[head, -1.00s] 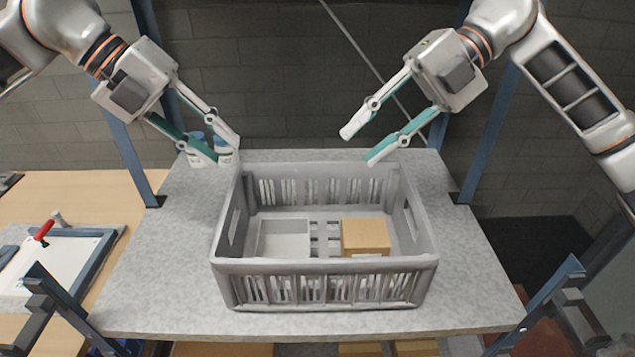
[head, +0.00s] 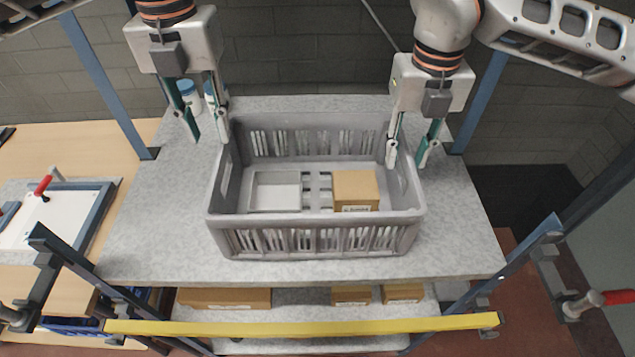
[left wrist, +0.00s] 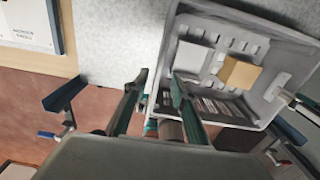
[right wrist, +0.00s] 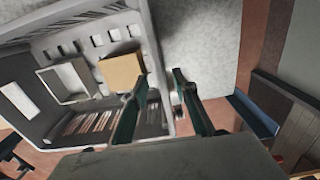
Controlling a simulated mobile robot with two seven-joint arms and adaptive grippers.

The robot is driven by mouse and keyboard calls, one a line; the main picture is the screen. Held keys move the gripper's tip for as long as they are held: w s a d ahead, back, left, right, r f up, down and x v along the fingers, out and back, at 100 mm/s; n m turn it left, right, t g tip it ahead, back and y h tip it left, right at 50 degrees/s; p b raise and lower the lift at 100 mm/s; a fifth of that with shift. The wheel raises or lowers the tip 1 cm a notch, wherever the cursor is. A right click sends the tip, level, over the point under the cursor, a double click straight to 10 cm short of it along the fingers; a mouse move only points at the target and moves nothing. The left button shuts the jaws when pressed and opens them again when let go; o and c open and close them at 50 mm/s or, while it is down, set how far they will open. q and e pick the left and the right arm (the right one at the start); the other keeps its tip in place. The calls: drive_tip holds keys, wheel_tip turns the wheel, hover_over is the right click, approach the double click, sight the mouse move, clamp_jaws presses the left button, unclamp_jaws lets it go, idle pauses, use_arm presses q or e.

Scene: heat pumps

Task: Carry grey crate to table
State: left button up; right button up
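The grey crate (head: 315,242) stands upright on the grey speckled shelf top (head: 460,240). Inside it are a grey open tray (head: 275,191) on the left and a brown cardboard box (head: 355,190) on the right. My left gripper (head: 208,138) is open, pointing down at the crate's left wall, with one finger outside and the other close to the rim. My right gripper (head: 407,163) is open, pointing down over the crate's right wall, with one finger on each side. The wrist views show the crate wall near each finger pair; contact cannot be told. Both grippers look empty.
Cardboard boxes (head: 225,298) lie on the lower shelf. A wooden table (head: 85,150) with a framed board stands at left.

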sight(219, 158)
use_arm(q)
drive_tip(key=shift+s+f, duration=0.1)
use_arm(e)
drive_tip(key=shift+s+f, duration=0.1)
drive_tip(key=shift+f, duration=0.05)
